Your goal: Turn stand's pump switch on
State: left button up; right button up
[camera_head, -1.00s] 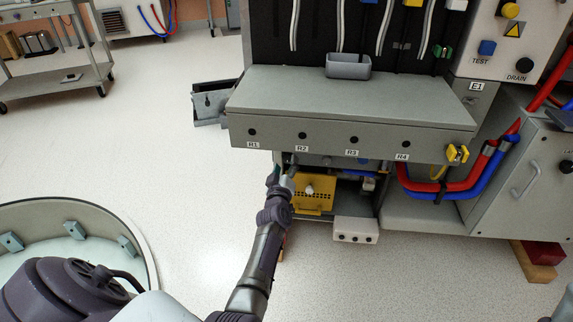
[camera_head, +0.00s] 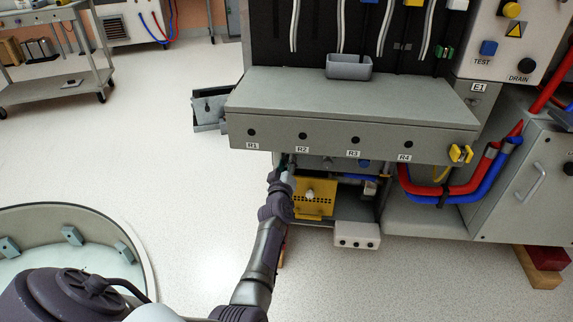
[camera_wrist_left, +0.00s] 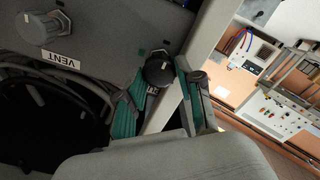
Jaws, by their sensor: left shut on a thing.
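My left gripper (camera_head: 286,163) reaches under the front ledge of the grey stand (camera_head: 350,93), below the R1 and R2 labels. In the left wrist view its teal fingers (camera_wrist_left: 160,95) are shut on a round black knob (camera_wrist_left: 158,72), one finger on each side. The small label below the knob is partly hidden by the fingers, so I cannot tell whether this is the pump switch. A grey knob (camera_wrist_left: 42,28) with a VENT label sits to its left on the same panel. My right gripper is not in view.
A yellow perforated box (camera_head: 315,197) and a white box (camera_head: 357,235) sit under the ledge. Red hoses (camera_head: 440,189) and blue hoses (camera_head: 480,185) run at the right. A round tub (camera_head: 125,225) stands at the lower left; the floor between is clear.

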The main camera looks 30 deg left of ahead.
pick_arm(q)
jog(key=shift+n, duration=0.3)
jog(key=n, duration=0.2)
jog(key=shift+n, duration=0.4)
jog(key=n, duration=0.4)
jog(key=shift+f+n, duration=0.2)
jog(key=shift+n, duration=0.1)
jog(key=n, duration=0.4)
jog(key=shift+n, duration=0.3)
jog(key=n+b, duration=0.1)
jog(key=n, duration=0.4)
jog(key=shift+n, duration=0.3)
jog(key=o, duration=1.2)
jog(key=shift+c, duration=0.2)
